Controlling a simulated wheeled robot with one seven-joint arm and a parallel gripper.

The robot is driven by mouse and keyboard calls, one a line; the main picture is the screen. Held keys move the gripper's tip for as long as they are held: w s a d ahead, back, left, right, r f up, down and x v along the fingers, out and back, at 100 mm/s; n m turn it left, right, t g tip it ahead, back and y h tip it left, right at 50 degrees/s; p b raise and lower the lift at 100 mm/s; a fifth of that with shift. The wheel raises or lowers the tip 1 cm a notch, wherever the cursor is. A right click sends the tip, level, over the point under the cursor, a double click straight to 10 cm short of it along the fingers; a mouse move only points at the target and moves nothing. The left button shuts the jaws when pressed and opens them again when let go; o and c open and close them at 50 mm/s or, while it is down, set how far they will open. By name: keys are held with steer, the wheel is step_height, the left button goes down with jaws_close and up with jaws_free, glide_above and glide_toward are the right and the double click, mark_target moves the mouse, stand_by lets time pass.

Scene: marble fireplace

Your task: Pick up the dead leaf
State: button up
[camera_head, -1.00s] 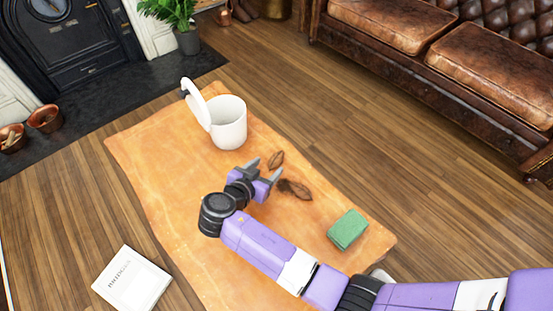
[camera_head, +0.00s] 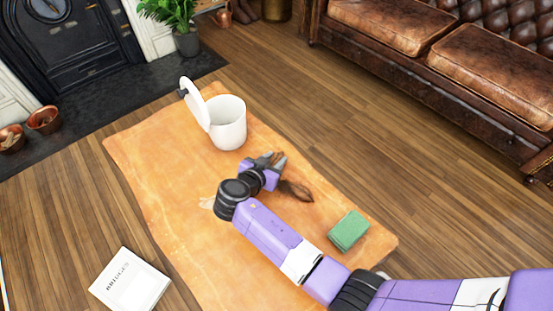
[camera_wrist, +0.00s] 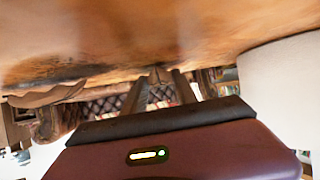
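A brown curled leaf edge (camera_wrist: 45,96) shows at the left of the wrist view.
A white lidded bin (camera_head: 228,122) stands open just behind my gripper. A green sponge (camera_head: 348,231) lies near the right corner. A pale scrap (camera_head: 207,203) lies left of my wrist. A white book (camera_head: 130,283) lies at the lower left. The table's left part is clear.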

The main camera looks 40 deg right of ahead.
mark_target(274, 160)
jaws_close()
step_height(274, 160, up, 20)
steer(key=p, duration=0.5)
stand_by(0.9)
